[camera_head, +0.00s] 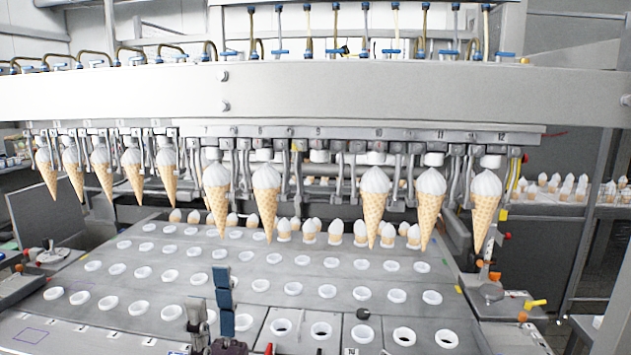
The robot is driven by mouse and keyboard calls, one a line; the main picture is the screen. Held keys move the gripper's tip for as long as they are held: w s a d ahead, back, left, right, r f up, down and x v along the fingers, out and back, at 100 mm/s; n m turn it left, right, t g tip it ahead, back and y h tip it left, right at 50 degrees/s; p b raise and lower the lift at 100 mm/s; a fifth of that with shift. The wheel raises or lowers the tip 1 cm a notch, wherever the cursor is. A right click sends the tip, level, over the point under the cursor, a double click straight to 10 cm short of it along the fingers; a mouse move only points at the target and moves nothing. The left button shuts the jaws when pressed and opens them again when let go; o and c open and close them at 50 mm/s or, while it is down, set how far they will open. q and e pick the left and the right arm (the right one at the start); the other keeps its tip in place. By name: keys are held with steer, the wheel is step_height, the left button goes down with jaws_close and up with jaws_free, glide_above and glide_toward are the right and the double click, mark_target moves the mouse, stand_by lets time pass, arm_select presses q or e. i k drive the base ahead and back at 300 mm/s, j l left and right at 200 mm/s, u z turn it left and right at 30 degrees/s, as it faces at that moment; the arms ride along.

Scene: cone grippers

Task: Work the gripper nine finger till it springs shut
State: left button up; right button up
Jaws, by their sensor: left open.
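Gripper nine (318,170) hangs from the numbered rail under the label 9, between the stations of cones 8 and 10. No cone hangs in it. Its grey metal fingers hang down apart at either side, with a white round part between them at the top; whether the fingers are sprung open is too small to tell. My left gripper (211,292) is at the bottom of the view, left of centre, with a grey finger and a blue finger upright and apart. It is open and empty, well below and left of gripper nine. My right gripper is not in view.
Ice cream cones hang at the neighbouring stations, such as cone 8 (267,200) and cone 10 (374,207). Below is a grey conveyor plate (230,262) with rows of white-rimmed holes; cones stand in its back row. A wide beam (400,93) crosses above.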

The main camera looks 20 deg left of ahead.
mark_target(298, 145)
steer(key=i, duration=0.9)
